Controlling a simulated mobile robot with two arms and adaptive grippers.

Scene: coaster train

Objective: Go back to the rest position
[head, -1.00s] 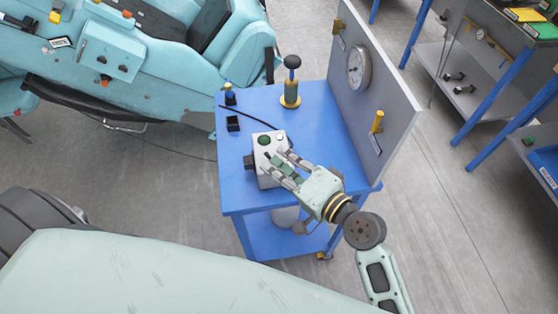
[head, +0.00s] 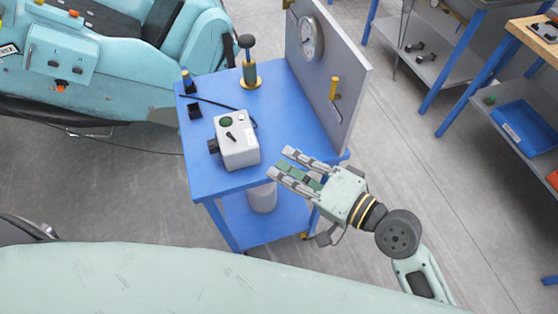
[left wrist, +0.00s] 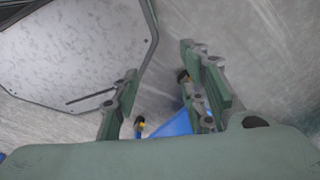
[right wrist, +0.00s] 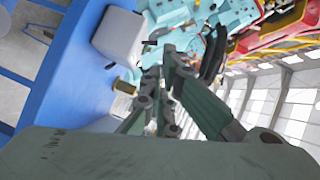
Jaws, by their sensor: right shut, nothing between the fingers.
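My right gripper (head: 279,162) hangs at the near right corner of the blue cart (head: 180,140), to the right of a grey control box (head: 238,152) and apart from it. Its fingers are shut and hold nothing. It also shows in the right wrist view (right wrist: 160,72), with its fingers close together. My left gripper (left wrist: 158,88) shows only in the left wrist view, where its fingers stand wide apart with nothing between them. My left arm does not show clearly in the head view.
The cart carries a brass-based plunger (head: 250,75), a small black block (head: 195,111) and an upright grey panel (head: 345,90) with a gauge (head: 311,38). A turquoise coaster car (head: 120,85) stands at the left, shelving (head: 515,135) at the right. Floor right of the cart is clear.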

